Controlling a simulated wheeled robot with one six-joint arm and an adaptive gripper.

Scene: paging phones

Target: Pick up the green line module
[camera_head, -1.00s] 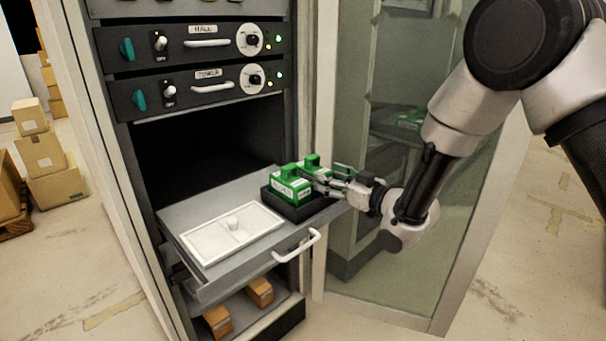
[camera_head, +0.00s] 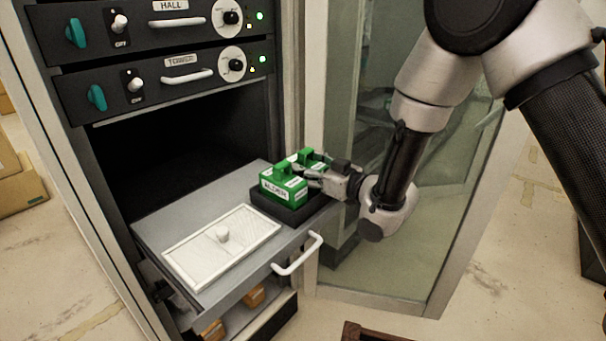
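Green line modules (camera_head: 285,190) sit in a black holder (camera_head: 268,204) at the right of the pulled-out drawer. The front one has a white label that seems to read "ALDER"; another green block stands close behind it. My gripper (camera_head: 318,174) reaches in from the right, with its fingers at the right side of the green modules. The fingertips are small and partly hidden against the green, so I cannot tell whether they grip a module or only lie beside it.
The grey drawer (camera_head: 165,214) holds a white lidded tray (camera_head: 222,246) and has a white handle (camera_head: 298,255) in front. Panels labelled HALL and TOWER are above. The open glass door (camera_head: 440,230) stands right of the drawer. A brown edge (camera_head: 375,334) shows at the bottom.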

